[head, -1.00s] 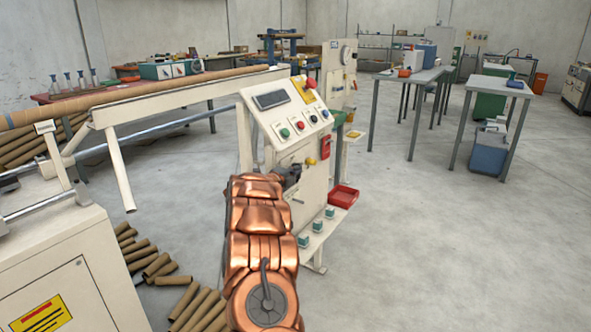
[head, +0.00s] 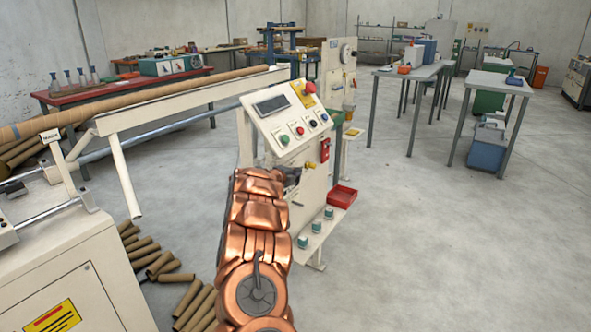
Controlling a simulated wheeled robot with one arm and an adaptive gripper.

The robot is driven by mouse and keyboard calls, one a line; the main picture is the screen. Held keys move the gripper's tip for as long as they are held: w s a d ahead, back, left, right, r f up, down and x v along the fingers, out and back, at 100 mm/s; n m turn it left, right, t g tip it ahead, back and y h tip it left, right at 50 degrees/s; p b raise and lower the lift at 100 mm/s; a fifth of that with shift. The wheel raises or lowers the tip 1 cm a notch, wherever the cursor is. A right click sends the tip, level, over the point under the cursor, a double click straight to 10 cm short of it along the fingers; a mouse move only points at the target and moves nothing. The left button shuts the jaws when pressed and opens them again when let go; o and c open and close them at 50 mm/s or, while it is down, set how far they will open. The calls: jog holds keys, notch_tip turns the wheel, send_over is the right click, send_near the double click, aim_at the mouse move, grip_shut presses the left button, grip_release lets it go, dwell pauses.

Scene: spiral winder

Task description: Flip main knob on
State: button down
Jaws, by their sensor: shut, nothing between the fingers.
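The control cabinet (head: 309,205) stands at the middle of the head view, with a sloped panel (head: 283,116) on top. A red switch (head: 325,149), which looks like the main knob, is on the cabinet's upright face below the panel's right end. Its exact setting is too small to tell. A small yellow part (head: 309,165) sits to its lower left. My gripper (head: 298,172) is in front of this face, below and left of the red switch and apart from it in the picture. It looks shut and empty, and is partly hidden by my copper-coloured arm.
The panel carries a display, several coloured buttons and a red mushroom button (head: 310,87). A red tray (head: 342,197) and small teal-and-white pieces sit on low ledges. Cardboard tubes (head: 173,277) lie on the floor at left. The floor at right is open.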

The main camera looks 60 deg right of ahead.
jog(key=shift+d+r+p, duration=0.2)
jog(key=shift+r+p, duration=0.05)
jog(key=shift+p, duration=0.45)
jog(key=shift+d, duration=0.2)
jog(key=shift+d+r+p, duration=0.3)
jog(key=shift+d+p, duration=0.05)
jog(key=shift+p, duration=0.25)
jog(key=shift+w, duration=0.1)
jog(key=v, duration=1.1)
jog(key=shift+a, duration=0.4)
